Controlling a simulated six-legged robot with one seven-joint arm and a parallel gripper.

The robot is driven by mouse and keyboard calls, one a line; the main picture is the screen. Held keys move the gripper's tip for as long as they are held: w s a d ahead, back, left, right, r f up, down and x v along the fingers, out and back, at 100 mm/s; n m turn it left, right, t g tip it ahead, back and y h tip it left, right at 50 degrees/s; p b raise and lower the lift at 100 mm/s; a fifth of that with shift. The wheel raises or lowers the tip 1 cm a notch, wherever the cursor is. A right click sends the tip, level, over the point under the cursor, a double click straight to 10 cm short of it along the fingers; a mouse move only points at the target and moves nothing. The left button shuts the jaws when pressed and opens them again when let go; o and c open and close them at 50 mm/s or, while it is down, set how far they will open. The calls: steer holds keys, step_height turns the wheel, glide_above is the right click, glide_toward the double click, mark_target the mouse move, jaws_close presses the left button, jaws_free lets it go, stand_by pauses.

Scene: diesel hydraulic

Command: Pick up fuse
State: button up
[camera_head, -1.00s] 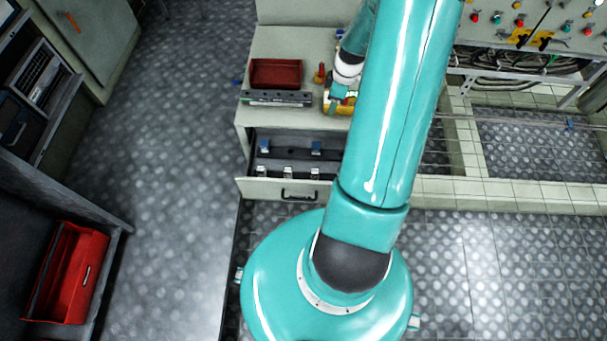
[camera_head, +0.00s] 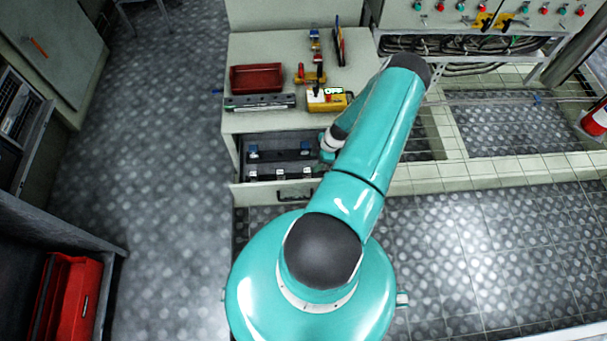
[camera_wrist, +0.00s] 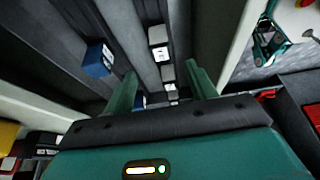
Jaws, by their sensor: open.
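The open drawer (camera_head: 262,193) holds several small fuse-like blocks in dark strips. Two blue-topped blocks (camera_head: 305,149) sit in the back strip, and several grey-white blocks (camera_head: 280,174) form a row nearer the drawer front. In the wrist view, a blue block (camera_wrist: 97,60) is left of my gripper (camera_wrist: 160,70). Grey-white blocks (camera_wrist: 158,36) line up between and beyond its two green fingers. The fingers are apart, with nothing visibly held. Which block is the fuse meant, I cannot tell. In the head view, my arm hides the gripper and the drawer's right end.
The bench top (camera_head: 262,45) above the drawer carries a red tray (camera_head: 256,78), a grey bar (camera_head: 259,102), a yellow device (camera_head: 328,101) and several tools. The drawer walls closely flank the gripper. Floor is open left of the bench.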

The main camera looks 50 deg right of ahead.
mark_target(307, 170)
steer(key=x, duration=0.5)
steer(key=shift+d+f, duration=0.1)
steer(key=shift+f, duration=0.15)
steer(key=shift+a+x, duration=0.2)
steer(key=shift+x, duration=2.5)
steer(key=shift+r, duration=0.1)
steer(key=c, duration=1.1)
